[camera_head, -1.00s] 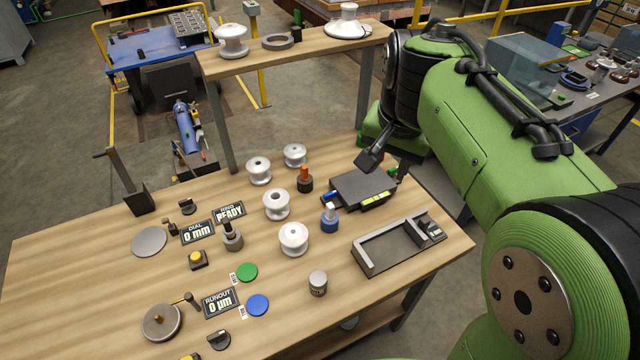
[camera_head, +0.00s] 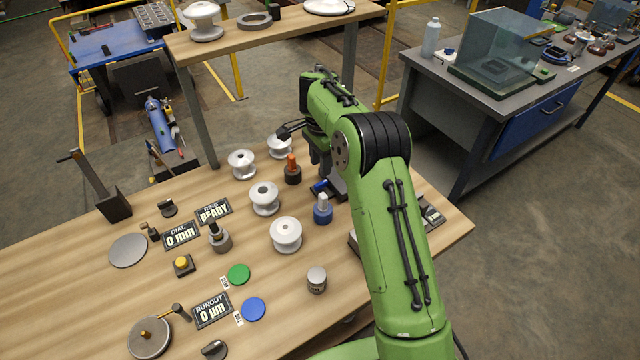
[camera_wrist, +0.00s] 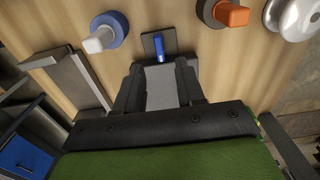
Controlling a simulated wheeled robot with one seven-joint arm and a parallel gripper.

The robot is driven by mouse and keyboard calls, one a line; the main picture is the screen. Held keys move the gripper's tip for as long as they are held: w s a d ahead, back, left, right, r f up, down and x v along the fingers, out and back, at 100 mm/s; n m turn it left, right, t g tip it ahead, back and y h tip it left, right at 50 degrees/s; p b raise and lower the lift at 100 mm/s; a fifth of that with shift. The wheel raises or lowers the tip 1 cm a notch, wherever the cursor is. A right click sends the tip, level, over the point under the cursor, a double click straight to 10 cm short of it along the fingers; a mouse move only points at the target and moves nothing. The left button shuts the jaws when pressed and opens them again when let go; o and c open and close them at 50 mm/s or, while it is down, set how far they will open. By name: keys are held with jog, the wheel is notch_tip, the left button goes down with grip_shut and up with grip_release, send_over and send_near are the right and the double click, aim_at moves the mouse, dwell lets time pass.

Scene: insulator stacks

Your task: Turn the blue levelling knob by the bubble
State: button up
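The blue levelling knob (camera_head: 320,186) shows as a small blue piece on a dark base, just left of my arm in the head view. In the wrist view the blue knob (camera_wrist: 160,50) stands just beyond the fingertips, roughly centred between them. My gripper (camera_wrist: 160,68) is open, its two dark fingers apart with a grey surface visible between them. I cannot tell whether either finger touches the knob. In the head view my gripper (camera_head: 320,172) points down over the dark level block (camera_head: 338,190). My arm hides most of that block, and the bubble is not visible.
A blue-based post with a white top (camera_head: 322,208) stands close to the knob. An orange-topped post (camera_head: 292,170) and several white insulators (camera_head: 264,198) stand left of it. My arm partly covers a grey tray (camera_head: 354,242).

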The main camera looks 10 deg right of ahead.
aim_at(321, 183)
notch_tip(321, 183, down, 7)
jog(key=shift+b, duration=0.75)
jog(key=shift+c, duration=0.4)
grip_shut()
